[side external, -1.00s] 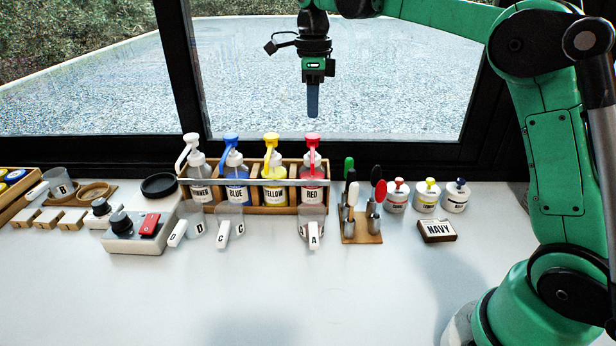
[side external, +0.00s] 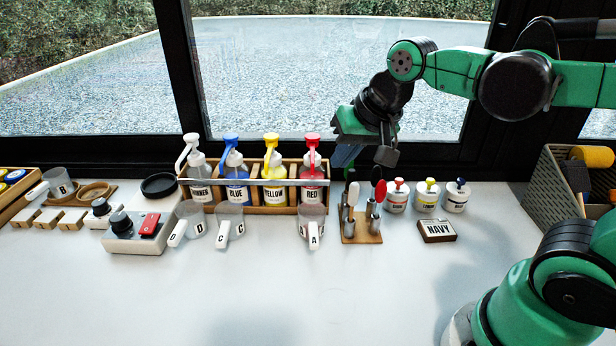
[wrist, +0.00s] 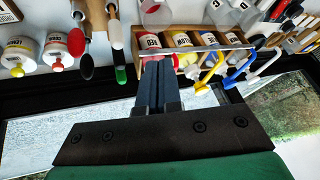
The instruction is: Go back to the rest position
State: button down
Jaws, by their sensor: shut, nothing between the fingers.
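My gripper (side external: 343,156) is in the air above the workbench, in front of the window. It is tilted, with its fingers pointing down and left. It is behind the tool stand (side external: 361,238) in the picture and right of the red-topped RED bottle (side external: 312,183). In the wrist view, the two dark fingers (wrist: 158,84) are together with nothing between them. They overlap the bottle rack in that picture, but I cannot tell the distance.
A wooden rack (side external: 279,211) holds several pump bottles. Several clear cups with lettered handles, such as cup C (side external: 230,218), stand before it. Small lidded jars (side external: 427,195) and a NAVY block (side external: 437,231) are right. A crate (side external: 557,184) stands far right. The front bench is clear.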

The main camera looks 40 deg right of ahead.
jog(key=s+f+n, duration=0.1)
jog(key=s+f+n+t, duration=0.1)
jog(key=n, duration=0.1)
jog(key=f+n, duration=0.1)
jog(key=n, duration=0.1)
jog(key=shift+s+a+f, duration=0.1)
jog(key=shift+s+a, duration=0.3)
